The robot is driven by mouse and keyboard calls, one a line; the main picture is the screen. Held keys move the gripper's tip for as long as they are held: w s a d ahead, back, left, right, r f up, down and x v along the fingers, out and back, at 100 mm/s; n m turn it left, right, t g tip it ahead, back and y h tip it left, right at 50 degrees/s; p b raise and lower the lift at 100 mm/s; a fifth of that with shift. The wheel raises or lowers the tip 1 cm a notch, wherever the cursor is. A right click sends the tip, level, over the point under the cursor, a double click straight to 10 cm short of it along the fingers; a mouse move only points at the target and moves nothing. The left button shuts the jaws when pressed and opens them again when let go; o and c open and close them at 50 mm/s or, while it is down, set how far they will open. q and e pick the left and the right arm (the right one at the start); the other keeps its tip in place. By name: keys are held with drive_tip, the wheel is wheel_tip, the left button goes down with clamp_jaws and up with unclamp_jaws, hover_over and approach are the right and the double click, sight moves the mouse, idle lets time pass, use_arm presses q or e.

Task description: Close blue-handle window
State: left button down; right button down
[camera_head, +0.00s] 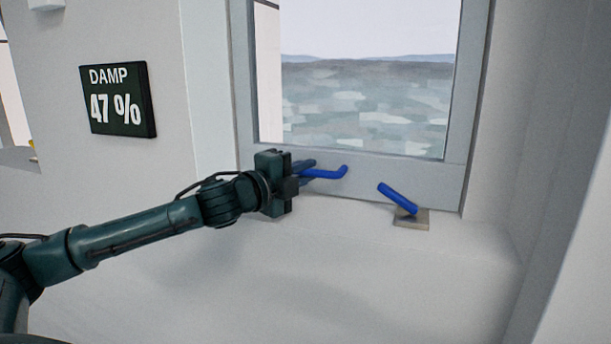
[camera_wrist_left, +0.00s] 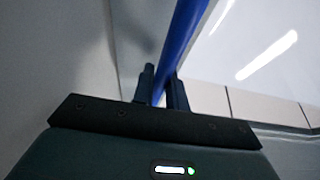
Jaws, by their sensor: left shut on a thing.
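The window (camera_head: 400,170) has a grey frame around a pane with a view of water and distant hills. My left gripper (camera_head: 303,171) is shut on this blue handle. In the left wrist view the blue handle (camera_wrist_left: 182,40) runs up from between the fingers of my left gripper (camera_wrist_left: 162,88). A second blue lever (camera_head: 398,198) stands tilted on a small grey base to the right, apart from the gripper. My right gripper is not in view.
A dark sign (camera_head: 118,99) reading "DAMP 47 %" hangs on the wall at the left. A pale sill (camera_head: 330,260) below the window is clear apart from the lever's base (camera_head: 411,222). A white wall stands close at the right.

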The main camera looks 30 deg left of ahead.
use_arm(q)
drive_tip(key=shift+s+d+f, duration=0.15)
drive_tip(key=shift+s+d, duration=0.1)
drive_tip(key=shift+s, duration=0.05)
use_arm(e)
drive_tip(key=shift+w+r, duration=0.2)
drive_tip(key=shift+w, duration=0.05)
